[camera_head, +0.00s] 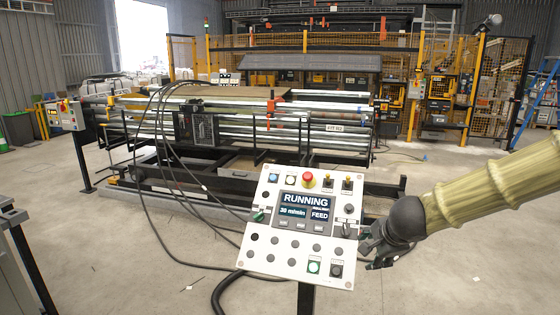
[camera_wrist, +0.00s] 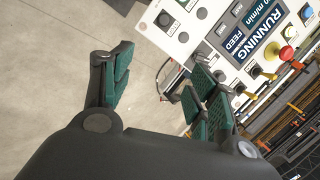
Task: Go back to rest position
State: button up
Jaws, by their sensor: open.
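My gripper (camera_head: 373,251) is at the right edge of the white control panel (camera_head: 284,247) in the head view. In the wrist view my gripper (camera_wrist: 160,82) is open, with nothing between its green-padded fingers. One finger overlaps the panel's edge in that view; I cannot tell whether it touches. The panel's display (camera_head: 305,208) reads RUNNING, 30 m/min and FEED. A red mushroom button (camera_head: 309,180) sits at its top. My arm reaches in from the right.
A roller machine (camera_head: 280,125) with hanging black cables stands behind the panel. Yellow mesh fencing (camera_head: 448,90) is at the back. A grey cabinet edge (camera_head: 15,240) is at lower left. Bare concrete floor (camera_head: 440,265) lies below my arm.

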jog(key=s+f+n+g+h, duration=0.15)
jog(key=s+f+n, duration=0.4)
jog(key=f, duration=0.85)
jog(key=s+f+n+g, duration=0.2)
jog(key=s+f, duration=0.6)
jog(key=f, duration=0.6)
jog(key=s+f+n+g, duration=0.1)
jog(key=s+f+n, duration=0.1)
jog(key=s+f, duration=0.3)
jog(key=s+a+f+n+g, duration=0.1)
jog(key=s+f+n, duration=0.2)
jog(key=s, duration=1)
jog(key=s+f+n+g, duration=0.2)
jog(key=s+f+n, duration=0.1)
jog(key=s+f, duration=0.5)
jog(key=shift+s+a+y, duration=0.2)
jog(key=shift+s+y, duration=0.25)
